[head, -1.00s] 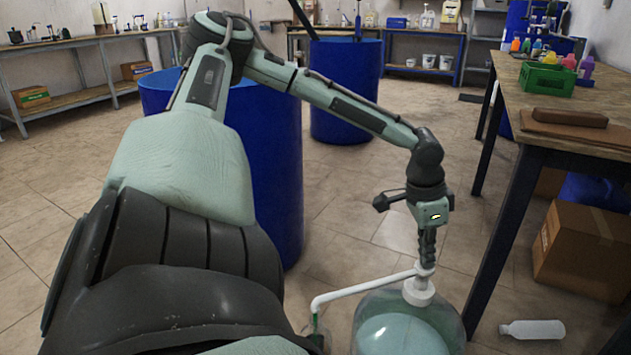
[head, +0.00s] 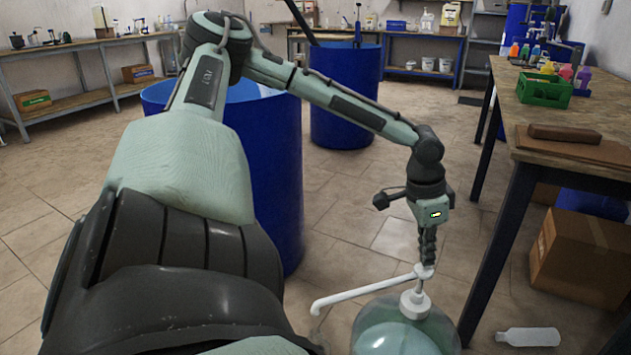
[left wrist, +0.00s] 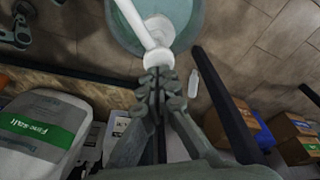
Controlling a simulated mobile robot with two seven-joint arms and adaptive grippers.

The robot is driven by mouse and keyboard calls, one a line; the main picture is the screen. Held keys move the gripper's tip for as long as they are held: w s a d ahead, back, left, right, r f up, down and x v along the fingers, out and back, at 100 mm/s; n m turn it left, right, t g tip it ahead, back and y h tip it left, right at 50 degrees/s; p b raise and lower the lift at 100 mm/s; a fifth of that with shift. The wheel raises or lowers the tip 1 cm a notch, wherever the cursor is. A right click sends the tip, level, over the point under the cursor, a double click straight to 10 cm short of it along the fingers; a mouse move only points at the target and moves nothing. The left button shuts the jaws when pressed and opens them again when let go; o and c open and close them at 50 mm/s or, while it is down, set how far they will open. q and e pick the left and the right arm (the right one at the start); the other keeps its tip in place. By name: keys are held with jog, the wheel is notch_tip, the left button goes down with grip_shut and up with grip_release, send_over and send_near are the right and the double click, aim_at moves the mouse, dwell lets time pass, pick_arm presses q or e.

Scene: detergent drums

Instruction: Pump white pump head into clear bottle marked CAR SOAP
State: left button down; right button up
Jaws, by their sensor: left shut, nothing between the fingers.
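The white pump head (head: 424,271) sits on a stem above a large clear drum (head: 395,335) with pale bluish liquid, low in the head view. Its spout (head: 362,290) reaches left and ends over bare floor. My left gripper (head: 427,262) is shut and empty, pointing down with its fingertips at the top of the pump head. In the left wrist view, the fingertips (left wrist: 156,82) are close to the white pump head (left wrist: 157,60); I cannot tell if they press on it. No clear bottle marked CAR SOAP shows now.
A white bottle (head: 528,337) lies on the floor right of the drum. A wooden workbench (head: 555,105) with a green crate (head: 545,86) and a cardboard box (head: 580,258) stand at right. Blue barrels (head: 345,95) stand behind my arm.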

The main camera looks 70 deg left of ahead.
aim_at(421, 269)
dwell(0.6)
pick_arm(q)
jog(key=shift+f+b, duration=2.6)
jog(key=shift+f, duration=0.3)
jog(key=shift+r+p, duration=2.7)
jog(key=shift+r, duration=0.35)
jog(key=shift+f, duration=0.1)
